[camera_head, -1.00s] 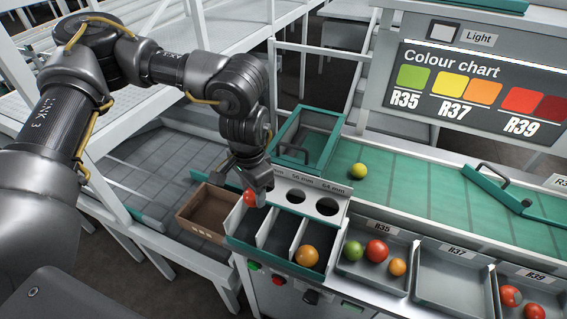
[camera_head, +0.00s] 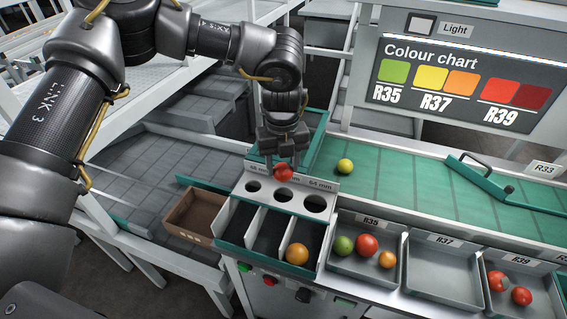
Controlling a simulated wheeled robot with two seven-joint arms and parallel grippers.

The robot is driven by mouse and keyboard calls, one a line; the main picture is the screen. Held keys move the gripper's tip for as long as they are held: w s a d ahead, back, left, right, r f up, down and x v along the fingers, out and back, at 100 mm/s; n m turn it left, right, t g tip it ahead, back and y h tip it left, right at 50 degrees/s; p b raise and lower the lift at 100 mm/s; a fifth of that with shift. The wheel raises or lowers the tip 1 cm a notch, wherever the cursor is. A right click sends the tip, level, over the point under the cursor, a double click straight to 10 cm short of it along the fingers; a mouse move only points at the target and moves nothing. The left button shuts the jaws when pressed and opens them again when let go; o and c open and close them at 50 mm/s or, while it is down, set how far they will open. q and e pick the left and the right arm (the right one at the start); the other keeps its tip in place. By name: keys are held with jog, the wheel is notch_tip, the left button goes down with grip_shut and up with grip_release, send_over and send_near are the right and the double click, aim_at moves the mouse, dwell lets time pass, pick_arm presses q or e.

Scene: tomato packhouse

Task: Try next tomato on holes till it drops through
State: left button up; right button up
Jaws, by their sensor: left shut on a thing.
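My left gripper (camera_head: 284,166) points down and is shut on a red tomato (camera_head: 284,174). It holds the tomato over the sizing plate (camera_head: 297,210), just behind the middle hole (camera_head: 283,194). The smallest hole (camera_head: 253,187) is to the left, and the largest hole (camera_head: 315,203), by the 64 mm label, is to the right. I cannot tell whether the tomato touches the plate. An orange tomato (camera_head: 297,253) lies in the right bin below the plate. The left bin and middle bin (camera_head: 268,235) look empty. My right gripper does not show.
A yellow-green tomato (camera_head: 345,166) lies on the green belt (camera_head: 400,185). The R35 tray (camera_head: 346,267) holds several tomatoes, the R37 tray (camera_head: 437,268) is empty, and the R39 tray (camera_head: 540,290) holds two red ones. A brown box (camera_head: 187,218) stands at the left.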

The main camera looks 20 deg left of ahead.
aim_at(283, 181)
pick_arm(q)
jog(key=shift+w+d+m, duration=0.1)
jog(key=shift+m, duration=0.2)
notch_tip(283, 181, down, 5)
jog(key=b, duration=0.3)
jog(key=shift+r+b, duration=0.15)
jog(key=shift+b, duration=0.15)
jog(key=shift+f+b, duration=0.4)
jog(key=shift+f, duration=0.45)
jog(key=shift+w, duration=0.1)
jog(key=o, duration=0.8)
